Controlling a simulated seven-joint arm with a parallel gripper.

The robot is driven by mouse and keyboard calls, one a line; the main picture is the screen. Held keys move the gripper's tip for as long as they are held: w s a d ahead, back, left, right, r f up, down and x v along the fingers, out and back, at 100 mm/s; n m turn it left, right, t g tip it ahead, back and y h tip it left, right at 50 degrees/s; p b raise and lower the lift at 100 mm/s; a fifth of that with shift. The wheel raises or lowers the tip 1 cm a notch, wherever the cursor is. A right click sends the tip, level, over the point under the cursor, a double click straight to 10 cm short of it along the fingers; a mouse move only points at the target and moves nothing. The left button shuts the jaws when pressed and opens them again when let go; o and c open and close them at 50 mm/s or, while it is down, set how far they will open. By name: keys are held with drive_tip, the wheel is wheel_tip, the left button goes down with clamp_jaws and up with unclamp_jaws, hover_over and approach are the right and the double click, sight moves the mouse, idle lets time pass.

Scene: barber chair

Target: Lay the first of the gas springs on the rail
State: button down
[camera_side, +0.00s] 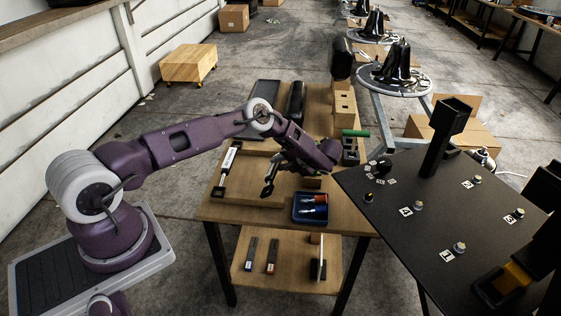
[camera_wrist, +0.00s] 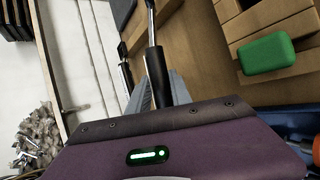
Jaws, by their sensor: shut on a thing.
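My gripper (camera_side: 276,168) is shut on a gas spring, above the wooden workbench. In the wrist view the fingers (camera_wrist: 162,90) close around the black body of this gas spring (camera_wrist: 157,72), and its silver rod runs toward the top edge. In the side view the held spring (camera_side: 269,181) hangs tilted, partly hidden by my gripper. A second long part with a white label and black ends (camera_side: 229,159) lies to its left on the bench; a dark part (camera_wrist: 126,75) shows there in the wrist view. I cannot tell for certain which wooden strip is the rail.
A blue tray (camera_side: 298,220) with red and blue handled tools stands right of my gripper. A green block (camera_wrist: 266,53) lies on slotted wood beyond it. A black table (camera_side: 425,215) with labelled knobs borders the bench's right side. Dark cylinders (camera_side: 295,102) stand or lie at the back.

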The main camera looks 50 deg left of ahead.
drive_tip(key=shift+f, duration=0.6)
drive_tip(key=c, duration=1.3)
unclamp_jaws()
drive_tip(key=shift+c, duration=0.2)
drive_tip(key=shift+o, duration=1.3)
drive_tip(key=shift+f, duration=0.1)
drive_tip(key=shift+s, duration=0.1)
drive_tip(key=shift+d, duration=0.1)
drive_tip(key=v, duration=0.7)
drive_tip(key=shift+r, duration=0.25)
drive_tip(key=shift+w, duration=0.25)
